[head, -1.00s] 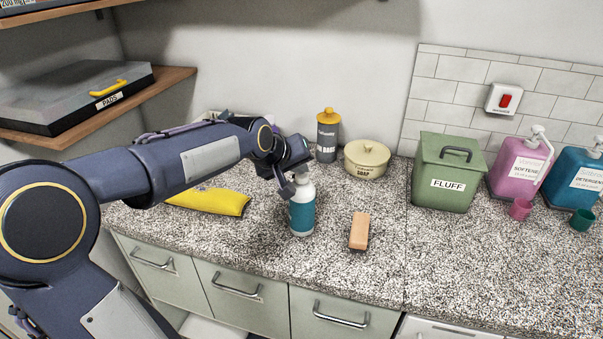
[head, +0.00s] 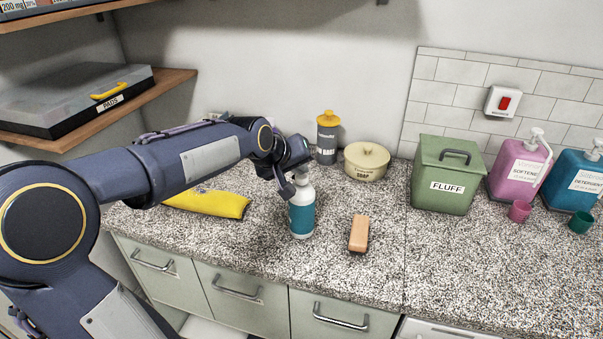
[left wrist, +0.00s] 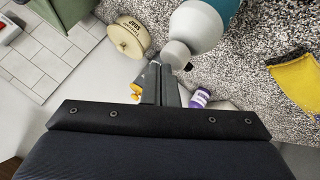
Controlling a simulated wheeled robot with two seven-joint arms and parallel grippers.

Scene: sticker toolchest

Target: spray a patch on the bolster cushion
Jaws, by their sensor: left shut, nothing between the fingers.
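A teal and white spray bottle (head: 302,210) stands upright on the speckled counter. Its white top also shows in the left wrist view (left wrist: 196,28). My left gripper (head: 286,186) is at the left of the bottle's top, shut and empty. In the left wrist view its closed fingertips (left wrist: 160,70) are close to the bottle's nozzle; I cannot tell whether they touch it. A soft yellow item (head: 215,203), which may be the bolster cushion, lies left of the bottle, partly behind my arm. It shows at the right of the left wrist view (left wrist: 298,78). No sprayed patch is distinguishable.
An orange-brown block (head: 359,233) lies right of the bottle. Behind stand a grey canister (head: 327,140) and a cream soap tin (head: 366,161). A green FLUFF bin (head: 445,180) and pink (head: 516,170) and blue (head: 574,185) pump bottles stand to the right.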

